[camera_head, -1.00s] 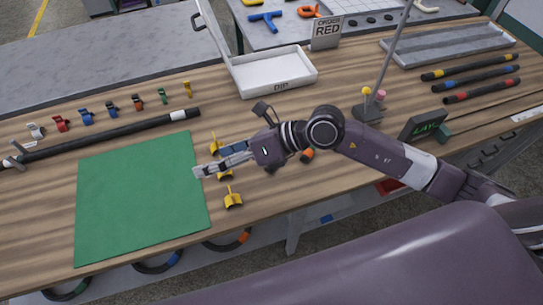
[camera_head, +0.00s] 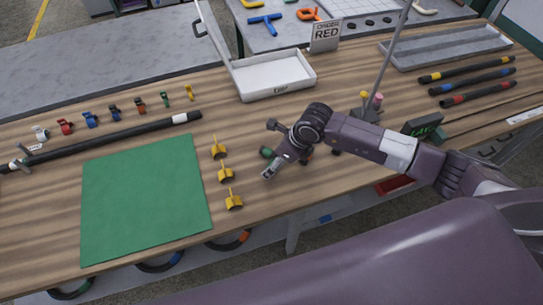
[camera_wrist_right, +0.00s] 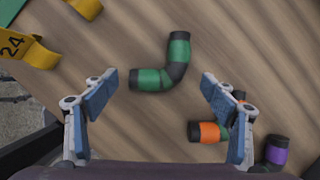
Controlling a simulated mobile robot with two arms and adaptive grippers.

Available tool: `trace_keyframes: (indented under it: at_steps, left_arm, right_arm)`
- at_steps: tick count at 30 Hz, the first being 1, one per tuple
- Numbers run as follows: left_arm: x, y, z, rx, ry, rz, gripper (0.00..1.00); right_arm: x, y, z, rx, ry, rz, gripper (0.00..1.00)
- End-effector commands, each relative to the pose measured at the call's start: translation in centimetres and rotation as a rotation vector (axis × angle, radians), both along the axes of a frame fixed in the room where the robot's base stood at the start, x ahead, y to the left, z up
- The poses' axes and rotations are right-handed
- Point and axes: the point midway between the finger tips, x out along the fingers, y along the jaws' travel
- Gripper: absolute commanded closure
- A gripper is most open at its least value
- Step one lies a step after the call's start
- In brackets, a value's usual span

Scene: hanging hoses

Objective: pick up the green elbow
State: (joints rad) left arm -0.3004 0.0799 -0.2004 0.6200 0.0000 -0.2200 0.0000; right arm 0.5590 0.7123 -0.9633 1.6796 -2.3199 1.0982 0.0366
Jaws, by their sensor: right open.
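The green elbow (camera_wrist_right: 178,58), a bent black tube piece with green bands, lies on the wooden bench. In the right wrist view it lies between and slightly beyond my right gripper's fingers (camera_wrist_right: 160,85), not gripped. In the head view only a green part of it (camera_head: 266,152) shows beside my right gripper (camera_head: 271,172), which hides the rest. My right gripper is open and empty, pointing down over the bench. My left gripper is in neither view.
An elbow with an orange band (camera_wrist_right: 209,132) and a purple-banded piece (camera_wrist_right: 278,150) lie close to my right gripper's right finger. Yellow clips (camera_head: 226,174) stand between the green mat (camera_head: 145,200) and my gripper. A white tray (camera_head: 272,87) stands behind.

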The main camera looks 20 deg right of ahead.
Motion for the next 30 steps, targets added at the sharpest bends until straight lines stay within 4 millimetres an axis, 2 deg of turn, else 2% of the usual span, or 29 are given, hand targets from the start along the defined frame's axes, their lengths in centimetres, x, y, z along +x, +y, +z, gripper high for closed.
trace_keyframes:
  at_steps: [4, 11, 23, 30]
  left_arm:
    - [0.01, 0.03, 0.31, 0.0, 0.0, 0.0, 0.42]
    - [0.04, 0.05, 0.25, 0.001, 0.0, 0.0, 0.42]
    - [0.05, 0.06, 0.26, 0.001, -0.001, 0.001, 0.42]
    - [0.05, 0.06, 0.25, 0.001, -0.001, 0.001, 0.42]
  right_arm:
    - [0.25, 0.26, -0.95, 0.0, 0.0, 0.001, 0.22]
    - [0.29, 0.3, -1.09, 0.001, 0.0, 0.001, 0.22]
    - [0.3, 0.3, -1.05, 0.001, 0.0, 0.001, 0.65]
    - [0.33, 0.31, -0.98, 0.002, -0.001, 0.001, 0.67]
